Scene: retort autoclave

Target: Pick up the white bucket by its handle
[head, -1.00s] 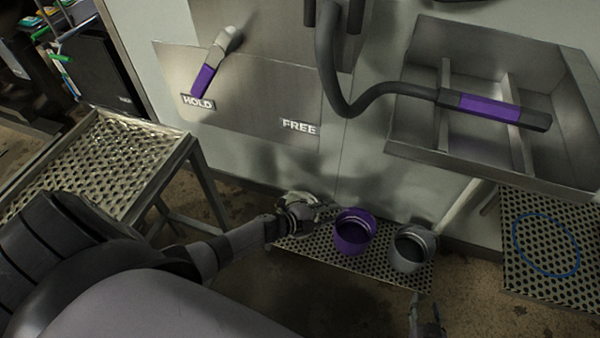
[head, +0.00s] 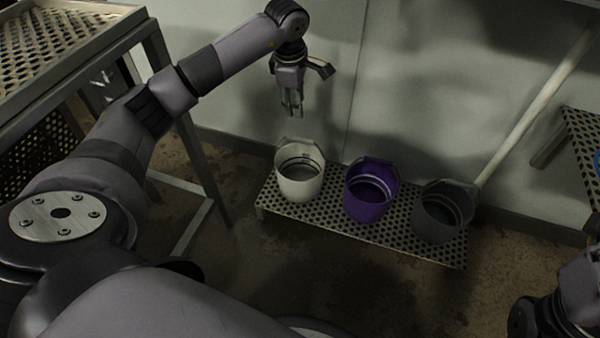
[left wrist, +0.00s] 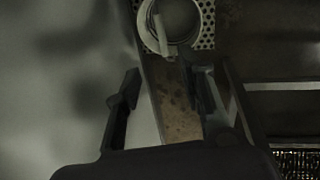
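The white bucket (head: 300,178) stands upright at the left end of a low perforated metal shelf (head: 272,204). Its handle (head: 300,147) shows as a pale band at the rim on the far side. My left gripper (head: 292,110) hangs fingers down above and slightly behind the bucket, apart from it and empty. In the left wrist view the white bucket (left wrist: 148,12) is at the top, beyond the fingertips, with a pale handle band across it. The two fingers (left wrist: 165,85) are spread apart there. My right arm shows at the lower right of the head view; its fingers are unclear.
A purple bucket (head: 371,197) and a dark grey bucket (head: 441,214) stand to the right on the same shelf. A pale wall is close behind. A perforated metal table (head: 60,50) stands at the left. A pale slanted pipe (head: 535,110) runs down behind the grey bucket.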

